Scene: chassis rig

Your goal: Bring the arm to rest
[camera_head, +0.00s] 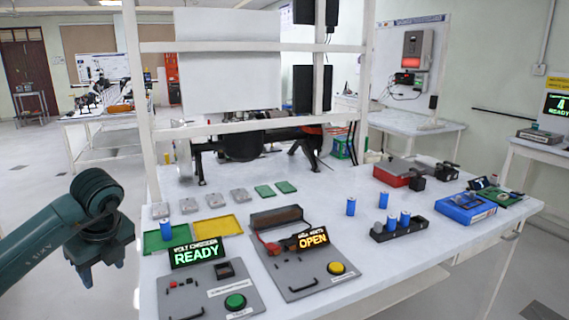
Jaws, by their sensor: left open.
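My left arm comes in from the left edge. Its gripper (100,266) points down, is open and holds nothing. It hangs beside the left end of the white workbench (190,215), left of the rack's upright post and apart from the things on the bench. My right gripper does not show.
A white rack post (142,110) stands close to the right of my left gripper. Nearby are a green tray (160,240) with a blue cylinder, a yellow tray (217,226), a READY tester (210,290) and an OPEN tester (300,268). Floor left of the bench looks clear.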

